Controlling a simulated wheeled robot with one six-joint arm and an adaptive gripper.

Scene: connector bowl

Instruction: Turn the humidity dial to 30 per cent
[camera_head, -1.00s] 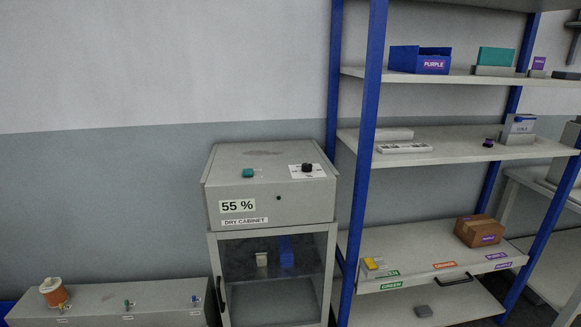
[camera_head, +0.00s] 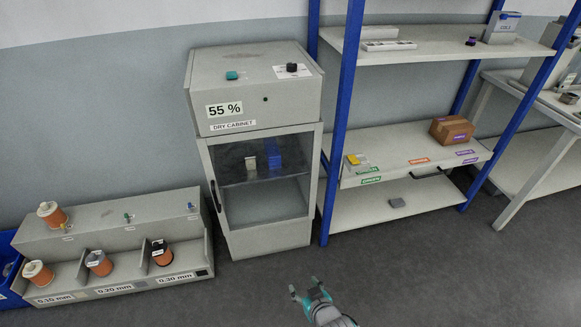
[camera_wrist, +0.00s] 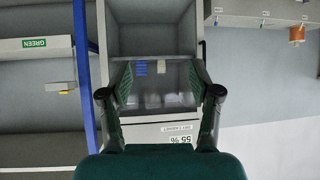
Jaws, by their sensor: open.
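The dry cabinet (camera_head: 262,225) stands against the wall, with a display (camera_head: 224,109) reading 55 %. A black knob (camera_head: 291,67) sits on a white label on its top; it looks like the humidity dial, but its scale is too small to read. A teal piece (camera_head: 232,75) lies on the same top. My gripper (camera_head: 304,290) is open and empty in front of the cabinet, low in the head view and apart from it. In the wrist view my open gripper (camera_wrist: 160,82) faces the cabinet, which appears upside down; the dial is not in that view.
A shelf rack with blue posts (camera_head: 342,130) stands right of the cabinet, holding boxes and a brown carton (camera_head: 451,130). A grey spool stand (camera_head: 110,222) with several orange spools is at the left. The floor (camera_head: 400,260) in front is clear.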

